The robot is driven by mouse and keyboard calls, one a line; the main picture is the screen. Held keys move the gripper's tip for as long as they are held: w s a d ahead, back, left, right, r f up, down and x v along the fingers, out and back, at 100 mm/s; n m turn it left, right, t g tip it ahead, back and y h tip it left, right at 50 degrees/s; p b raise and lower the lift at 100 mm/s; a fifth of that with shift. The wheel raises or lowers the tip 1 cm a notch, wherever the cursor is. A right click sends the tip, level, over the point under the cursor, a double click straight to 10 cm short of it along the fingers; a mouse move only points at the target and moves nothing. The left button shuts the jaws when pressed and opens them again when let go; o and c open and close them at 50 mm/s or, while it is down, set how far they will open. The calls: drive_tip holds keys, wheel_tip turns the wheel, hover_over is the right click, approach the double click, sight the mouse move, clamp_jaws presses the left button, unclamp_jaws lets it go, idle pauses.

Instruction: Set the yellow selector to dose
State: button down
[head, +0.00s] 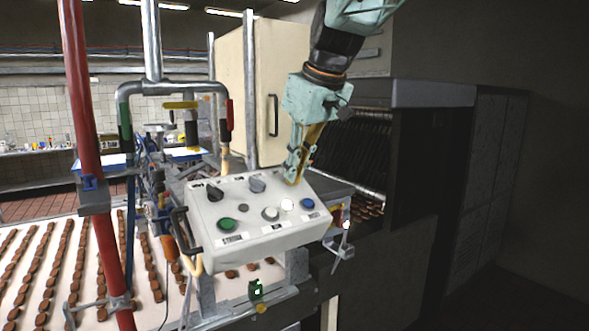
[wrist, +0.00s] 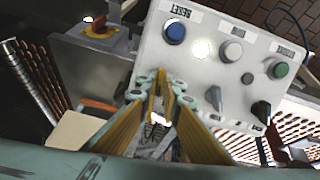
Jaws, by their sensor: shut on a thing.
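The light grey control panel (head: 257,236) stands tilted above the conveyor. My gripper (head: 293,176) reaches down from above to the panel's upper right corner. Its fingers are closed together there, on the spot in line with the other knobs. In the wrist view my gripper (wrist: 160,92) shows yellowish finger pads converging at the panel's edge. The yellow selector is mostly hidden between the fingertips, and its yellow cannot be told clearly from the pads. Which way it points and its dose mark cannot be read. A grey knob (head: 257,185) and a black knob (head: 214,192) sit to the left.
The panel also carries a green button (head: 227,224), a white button (head: 270,214), a lit white lamp (head: 287,204) and a blue button (head: 307,203) below my fingers. A red emergency knob (wrist: 99,27) stands beside the panel. A red post (head: 84,120) rises at left.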

drive_tip(key=m+p, duration=0.1)
drive_tip(key=m, duration=0.3)
drive_tip(key=shift+m+y, duration=0.3)
drive_tip(key=shift+m, duration=1.5)
drive_tip(key=shift+p, duration=0.3)
drive_tip(key=c, duration=2.8)
unclamp_jaws()
drive_tip(key=shift+d, duration=0.1)
drive_tip(key=shift+v, duration=6)
drive_tip(key=shift+w, duration=0.1)
